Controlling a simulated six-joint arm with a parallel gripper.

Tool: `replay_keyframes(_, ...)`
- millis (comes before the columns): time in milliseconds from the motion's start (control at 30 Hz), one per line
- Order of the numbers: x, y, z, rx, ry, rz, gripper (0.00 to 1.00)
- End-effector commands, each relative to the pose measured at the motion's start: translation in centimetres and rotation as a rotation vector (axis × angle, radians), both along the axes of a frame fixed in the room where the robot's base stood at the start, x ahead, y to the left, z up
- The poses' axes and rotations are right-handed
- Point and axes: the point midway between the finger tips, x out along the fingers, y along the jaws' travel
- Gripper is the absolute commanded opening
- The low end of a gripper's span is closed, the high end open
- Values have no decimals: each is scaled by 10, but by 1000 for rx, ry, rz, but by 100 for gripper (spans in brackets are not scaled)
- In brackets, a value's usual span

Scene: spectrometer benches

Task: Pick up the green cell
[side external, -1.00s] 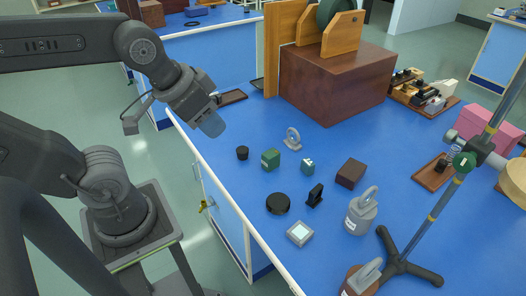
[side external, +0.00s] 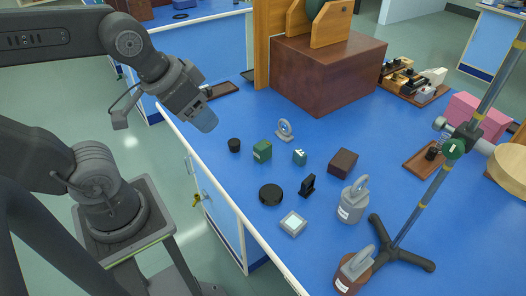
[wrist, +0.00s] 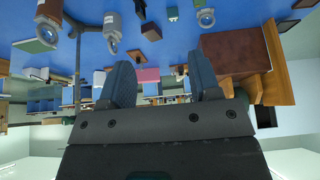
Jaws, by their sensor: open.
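A dark green cube-like block (side external: 262,151) stands upright on the blue bench, near the front left edge. A smaller green-teal block with a pale face (side external: 299,157) stands to its right; I cannot tell for sure which is called the cell. My gripper (side external: 204,119) is above the bench edge, up and left of both blocks, apart from them. In the wrist view my gripper (wrist: 161,80) shows two blue fingers spread wide with nothing between them. The smaller block (wrist: 172,14) appears near the top of that inverted view.
Close around the blocks are a black cylinder (side external: 234,145), a ring mount (side external: 285,130), a black disc (side external: 271,194), a black holder (side external: 307,185) and a brown block (side external: 342,162). Grey weights (side external: 353,200) and a tripod stand (side external: 400,258) are on the right. A large brown box (side external: 325,75) stands behind.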

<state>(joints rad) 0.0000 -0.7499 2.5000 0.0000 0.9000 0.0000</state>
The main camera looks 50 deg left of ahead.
Motion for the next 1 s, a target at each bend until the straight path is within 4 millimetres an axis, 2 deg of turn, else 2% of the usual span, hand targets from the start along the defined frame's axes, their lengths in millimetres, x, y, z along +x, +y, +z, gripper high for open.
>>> replay_keyframes(33,0,0,0,0,0,0,62)
replay_keyframes(267,0,0,0,0,0,0,83)
replay_keyframes(567,6,2,1,-12,12,35,83)
replay_keyframes(667,21,6,0,-46,47,137,83)
replay_keyframes(767,47,13,-3,-100,99,310,83)
replay_keyframes(867,78,22,-11,-154,149,516,83)
replay_keyframes(1000,120,38,-33,-213,205,808,83)
